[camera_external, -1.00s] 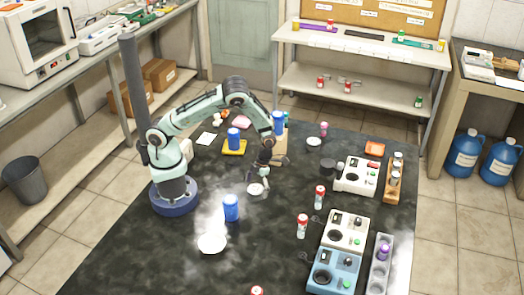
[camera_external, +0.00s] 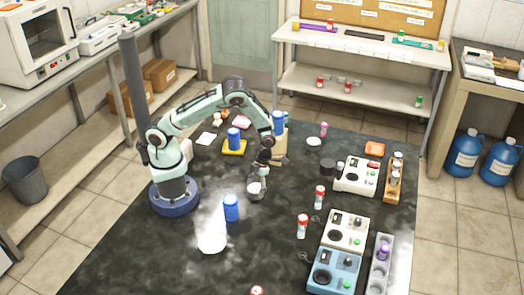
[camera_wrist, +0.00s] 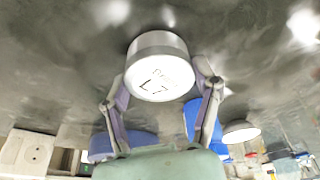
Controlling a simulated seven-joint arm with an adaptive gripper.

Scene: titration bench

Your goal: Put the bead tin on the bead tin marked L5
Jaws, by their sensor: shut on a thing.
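A round grey metal tin with a white lid (camera_wrist: 157,78) sits between my fingers in the wrist view; its lid reads L7. It also shows in the external view as a small pale disc (camera_external: 256,188) low over the dark bench. My gripper (camera_wrist: 160,95) is shut on this tin, one finger at each side; in the external view my gripper (camera_external: 259,180) is right at the tin. No L5 marking is readable. Another round thing with a pale top (camera_wrist: 241,130) shows right of my fingers in the wrist view; its marking cannot be read.
A blue cylinder (camera_external: 231,208) stands left of and nearer the camera than my gripper, by a bright white disc (camera_external: 212,243). Another blue cylinder (camera_external: 234,138) stands on a yellow pad. Red-and-white bottles (camera_external: 320,197) and instruments (camera_external: 356,176) stand to the right.

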